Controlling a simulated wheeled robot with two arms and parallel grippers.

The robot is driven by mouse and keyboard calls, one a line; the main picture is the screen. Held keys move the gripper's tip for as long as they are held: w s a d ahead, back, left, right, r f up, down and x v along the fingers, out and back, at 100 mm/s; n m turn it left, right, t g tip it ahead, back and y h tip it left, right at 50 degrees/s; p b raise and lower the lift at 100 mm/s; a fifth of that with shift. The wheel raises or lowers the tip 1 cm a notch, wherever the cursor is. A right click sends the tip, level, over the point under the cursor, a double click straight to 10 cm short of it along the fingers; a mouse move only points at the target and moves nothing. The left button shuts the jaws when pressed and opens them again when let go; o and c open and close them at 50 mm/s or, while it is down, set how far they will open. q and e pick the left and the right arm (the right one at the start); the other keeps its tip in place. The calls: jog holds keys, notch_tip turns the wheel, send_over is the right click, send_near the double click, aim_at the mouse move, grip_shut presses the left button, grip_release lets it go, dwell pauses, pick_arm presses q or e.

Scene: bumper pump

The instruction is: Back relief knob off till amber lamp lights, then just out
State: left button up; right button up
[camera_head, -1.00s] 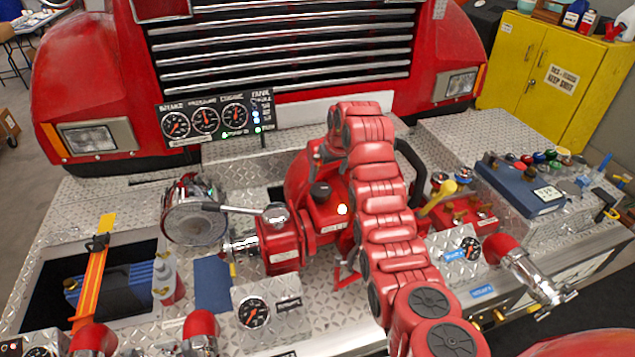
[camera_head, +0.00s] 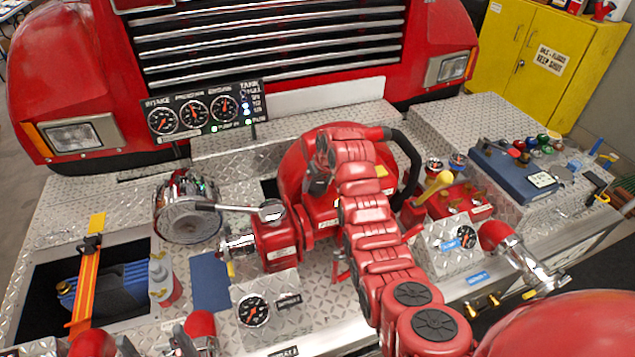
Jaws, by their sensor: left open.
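The black relief knob and the lamp beside it are hidden now behind my right arm on the red pump housing (camera_head: 327,215). My right arm, with red segmented covers, reaches up from the lower right. Its gripper (camera_head: 317,178) is at the housing's upper left, small and partly hidden; I cannot tell whether it touches the knob or how its jaws stand. The gauge panel (camera_head: 196,114) stands behind, with green and blue lights lit.
A chrome siren (camera_head: 187,212) and a silver lever (camera_head: 232,208) lie left of the housing. A yellow-handled lever (camera_head: 436,187) and a black hose (camera_head: 411,165) are to its right. A red-capped outlet (camera_head: 497,238) sits at the right front.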

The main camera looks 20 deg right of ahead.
jog(key=c, duration=0.8)
jog(key=shift+o, duration=0.2)
jog(key=b, duration=0.2)
jog(key=m+b, duration=0.1)
jog(key=b, duration=0.2)
jog(key=shift+a+f+h, duration=0.1)
jog(key=shift+f+h, duration=0.2)
jog(key=shift+r+m, duration=0.1)
jog(key=shift+m, duration=0.3)
jog(key=shift+r, duration=0.15)
